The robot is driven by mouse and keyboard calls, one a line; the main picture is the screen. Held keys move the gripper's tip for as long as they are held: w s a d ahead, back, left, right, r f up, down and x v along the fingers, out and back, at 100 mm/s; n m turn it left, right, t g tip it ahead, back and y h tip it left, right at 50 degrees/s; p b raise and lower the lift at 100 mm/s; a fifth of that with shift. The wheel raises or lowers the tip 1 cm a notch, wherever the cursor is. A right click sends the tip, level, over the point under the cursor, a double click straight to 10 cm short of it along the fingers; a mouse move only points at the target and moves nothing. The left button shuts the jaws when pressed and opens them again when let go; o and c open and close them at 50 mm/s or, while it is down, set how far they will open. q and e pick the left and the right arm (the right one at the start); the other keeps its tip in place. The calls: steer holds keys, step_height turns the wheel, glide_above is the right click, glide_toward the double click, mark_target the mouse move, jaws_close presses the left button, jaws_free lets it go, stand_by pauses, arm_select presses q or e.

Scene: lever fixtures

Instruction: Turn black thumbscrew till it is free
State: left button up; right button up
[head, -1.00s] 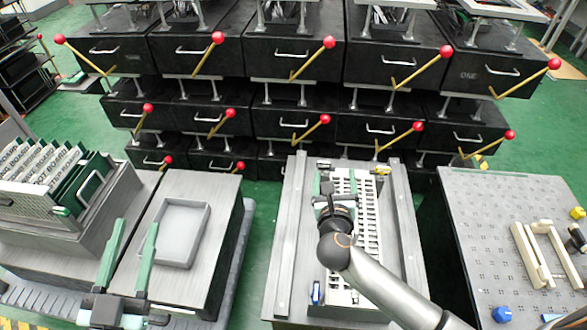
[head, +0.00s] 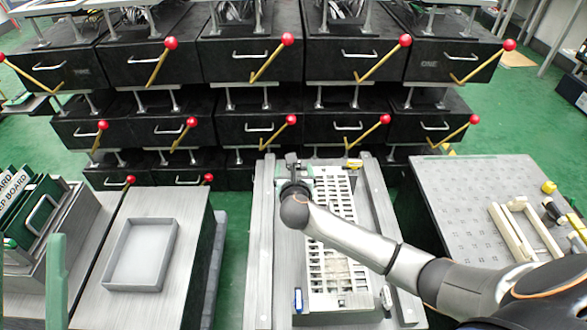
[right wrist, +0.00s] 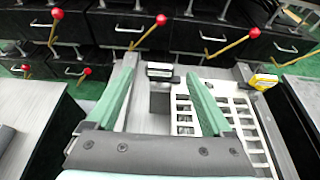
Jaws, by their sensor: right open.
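The black thumbscrew (head: 291,158) is at the far left corner of the white slotted frame (head: 338,265) on the middle grey table. It also shows in the right wrist view (right wrist: 161,73), between my green fingertips and a little beyond them. My right gripper (head: 301,173) is open and empty, close to the thumbscrew on its near side. In the right wrist view my right gripper (right wrist: 162,86) has one finger on each side, with gaps to the thumbscrew. Only one green finger of my left gripper (head: 57,280) shows at the lower left.
A yellow thumbscrew (head: 354,163) is at the frame's far right corner, a blue one (head: 298,300) at its near left. A grey tray (head: 142,254) stands on the left table. Black drawers (head: 250,60) with red-knobbed levers line the back. A perforated table (head: 470,200) is at right.

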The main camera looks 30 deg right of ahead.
arm_select(q)
steer(key=shift+f+b, duration=0.45)
steer(key=shift+f, duration=0.35)
arm_select(e)
steer(key=x, duration=0.3)
steer(key=shift+w+d+f, duration=0.1)
steer(key=shift+w, duration=0.05)
jaws_close()
arm_select(q)
steer(key=shift+w, duration=0.1)
steer(key=shift+r, duration=0.1)
